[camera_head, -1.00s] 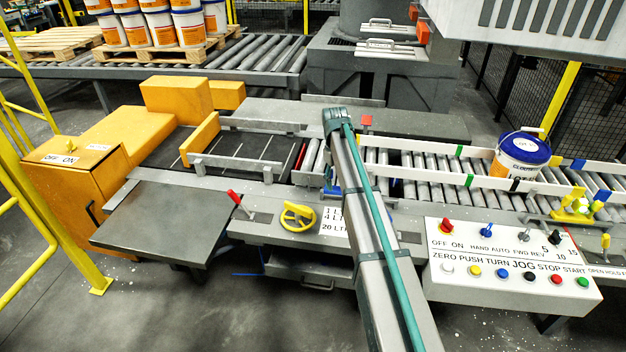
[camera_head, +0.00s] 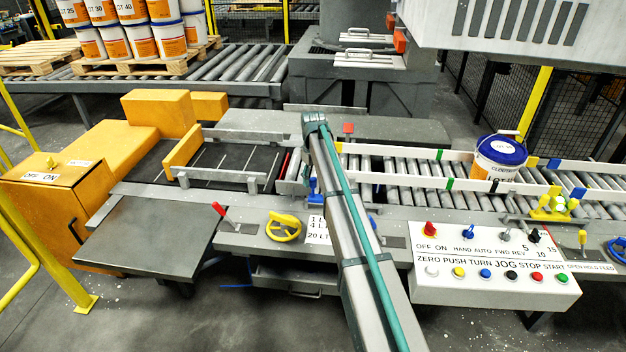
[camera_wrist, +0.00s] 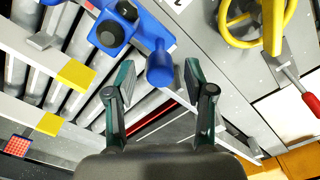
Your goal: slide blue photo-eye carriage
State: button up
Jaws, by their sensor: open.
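The blue photo-eye carriage (camera_wrist: 125,28) is large at the top of the wrist view, with black round parts and a blue knob (camera_wrist: 160,66) hanging toward my gripper. My gripper (camera_wrist: 160,84) is open and empty. The knob appears just beyond the fingertips, between them in the picture; I cannot tell if they touch it. In the head view a small blue part of the carriage (camera_head: 313,188) shows beside my arm, at the conveyor's near rail. My arm hides the rest there, and the fingers do not show.
A yellow handwheel (camera_head: 283,227) and a red-handled lever (camera_head: 219,210) stand on the front ledge, left of my arm. A button panel (camera_head: 495,275) is to the right. A blue-lidded pail (camera_head: 499,158) stands on the rollers.

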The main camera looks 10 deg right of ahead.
jog(key=shift+f, duration=0.9)
grip_shut()
